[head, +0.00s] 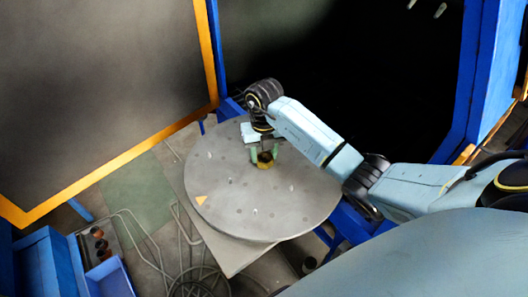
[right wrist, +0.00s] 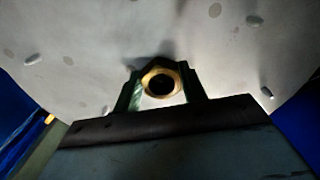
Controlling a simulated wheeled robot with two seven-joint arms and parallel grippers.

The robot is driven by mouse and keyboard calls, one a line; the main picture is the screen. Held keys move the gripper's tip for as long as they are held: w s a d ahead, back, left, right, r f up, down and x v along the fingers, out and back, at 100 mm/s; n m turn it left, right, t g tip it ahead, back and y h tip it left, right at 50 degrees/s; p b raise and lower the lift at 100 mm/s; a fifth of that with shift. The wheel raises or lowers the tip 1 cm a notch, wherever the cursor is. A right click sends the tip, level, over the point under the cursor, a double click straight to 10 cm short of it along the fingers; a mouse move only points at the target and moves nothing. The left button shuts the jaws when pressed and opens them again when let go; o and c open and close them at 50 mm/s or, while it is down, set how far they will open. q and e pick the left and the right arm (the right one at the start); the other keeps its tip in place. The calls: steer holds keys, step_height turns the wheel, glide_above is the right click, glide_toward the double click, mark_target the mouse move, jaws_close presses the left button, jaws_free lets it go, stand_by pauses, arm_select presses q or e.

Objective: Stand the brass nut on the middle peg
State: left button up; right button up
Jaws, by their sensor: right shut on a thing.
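The brass nut (head: 265,163) is held between the two green fingers of my right gripper (head: 265,155), over the round grey table. In the right wrist view the nut (right wrist: 161,70) shows as a gold ring with a dark hole, with a finger of my right gripper (right wrist: 163,92) on each side. I cannot tell whether the nut touches the table. Several short pegs stand on the table, such as one peg (right wrist: 254,20) and another peg (right wrist: 266,92). I cannot tell which is the middle peg. My left gripper is not in view.
At the lower left are a blue bin (head: 108,278) and a tray with several brown round pieces (head: 98,232). An orange-edged panel (head: 110,90) stands at the left. Cables lie on the floor.

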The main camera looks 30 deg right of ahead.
steer(key=o, duration=1.2)
step_height(320, 180, up, 12)
steer(key=p, duration=0.1)
steer(key=shift+r+p, duration=0.2)
steer(key=shift+p, duration=0.15)
